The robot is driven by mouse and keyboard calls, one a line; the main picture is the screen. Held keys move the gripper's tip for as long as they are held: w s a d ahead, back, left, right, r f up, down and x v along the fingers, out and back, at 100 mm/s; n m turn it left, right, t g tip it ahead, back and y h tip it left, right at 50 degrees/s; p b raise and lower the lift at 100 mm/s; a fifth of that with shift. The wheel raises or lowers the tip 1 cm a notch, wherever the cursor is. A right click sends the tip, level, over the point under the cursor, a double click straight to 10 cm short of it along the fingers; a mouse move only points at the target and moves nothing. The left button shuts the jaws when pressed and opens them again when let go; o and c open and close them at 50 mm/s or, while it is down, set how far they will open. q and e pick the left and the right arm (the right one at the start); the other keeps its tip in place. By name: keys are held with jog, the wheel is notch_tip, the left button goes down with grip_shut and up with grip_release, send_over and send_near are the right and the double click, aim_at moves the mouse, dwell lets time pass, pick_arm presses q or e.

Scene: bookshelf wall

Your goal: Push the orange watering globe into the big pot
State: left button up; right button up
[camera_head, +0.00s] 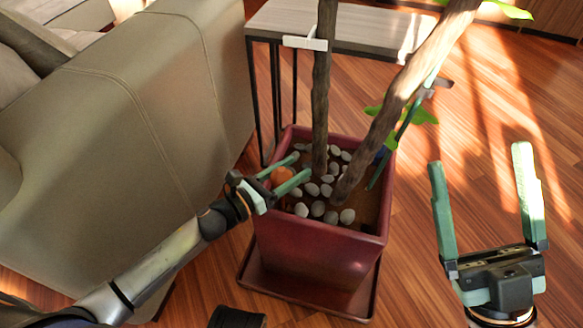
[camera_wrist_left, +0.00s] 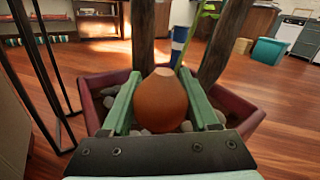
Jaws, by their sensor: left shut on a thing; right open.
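The orange watering globe (camera_wrist_left: 160,104) is between the fingers of my left gripper (camera_wrist_left: 163,100) in the left wrist view. In the head view the globe (camera_head: 281,175) is partly hidden by my left gripper (camera_head: 296,169), which is shut on it. The globe is over the left part of the big dark red pot (camera_head: 322,248). Its lower end is hidden, so I cannot tell whether it touches the soil. My right gripper (camera_head: 480,165) is open and empty, to the right of the pot.
Two trunks (camera_head: 320,95) rise from the pot among pale stones (camera_head: 317,209). A blue and white object (camera_wrist_left: 179,44) stands behind the globe. A sofa (camera_head: 130,120) is on the left and a side table (camera_head: 350,28) behind.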

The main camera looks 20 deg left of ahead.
pick_arm(q)
jog(key=shift+f, duration=2)
jog(key=o, duration=1.5)
jog(key=shift+o, duration=0.2)
jog(key=s+a, duration=0.1)
jog(key=s+a+r+p, duration=0.1)
jog(key=s, duration=0.1)
jog(key=s+a+p, duration=0.1)
jog(key=shift+s+a+r, duration=0.2)
jog(key=shift+s+r, duration=0.15)
jog(key=shift+r, duration=0.05)
jog(key=shift+s+a+r, duration=0.15)
jog(key=shift+s+a, duration=0.2)
jog(key=shift+s, duration=0.15)
